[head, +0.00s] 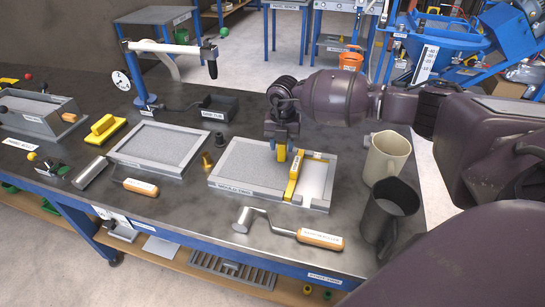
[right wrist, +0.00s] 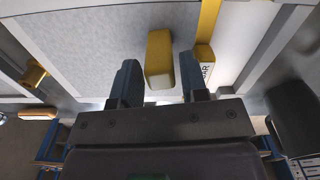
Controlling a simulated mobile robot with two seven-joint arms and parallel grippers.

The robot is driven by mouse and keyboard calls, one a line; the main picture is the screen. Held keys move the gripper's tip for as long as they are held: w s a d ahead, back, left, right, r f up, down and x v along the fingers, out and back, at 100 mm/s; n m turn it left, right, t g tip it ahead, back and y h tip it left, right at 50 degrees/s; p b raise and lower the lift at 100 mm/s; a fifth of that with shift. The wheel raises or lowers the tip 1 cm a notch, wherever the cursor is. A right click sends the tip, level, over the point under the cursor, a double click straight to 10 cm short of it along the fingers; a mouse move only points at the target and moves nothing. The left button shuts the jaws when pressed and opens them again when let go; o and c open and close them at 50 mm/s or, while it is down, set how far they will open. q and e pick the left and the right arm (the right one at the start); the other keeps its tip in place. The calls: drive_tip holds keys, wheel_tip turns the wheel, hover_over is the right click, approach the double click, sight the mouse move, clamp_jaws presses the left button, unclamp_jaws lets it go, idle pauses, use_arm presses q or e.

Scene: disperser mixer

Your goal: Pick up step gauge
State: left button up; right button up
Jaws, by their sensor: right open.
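A yellow stepped piece, which I take for the step gauge (head: 292,188), lies across the grey mould marked MOULD TWO (head: 240,193); its small label is not readable. My right gripper (head: 284,153) is over the mould, pointing down beside the yellow piece. The right wrist view shows the gripper (right wrist: 158,85) open, with a yellow block (right wrist: 160,55) between its fingers and no clear contact. A labelled yellow bar (right wrist: 208,22) runs just right of the right finger. I cannot tell whether block and bar are one piece. My left gripper is out of view.
A beige jug (head: 386,158) and a dark jug (head: 390,215) stand right of the mould. A crank-shaped tool with a wooden handle (head: 320,239) lies in front. My right arm covers the back right.

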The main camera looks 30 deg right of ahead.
wheel_tip(320, 180, down, 3)
drive_tip(key=shift+r, duration=0.2)
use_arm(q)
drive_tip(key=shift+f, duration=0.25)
use_arm(e)
clamp_jaws()
drive_tip(key=shift+r, duration=0.1)
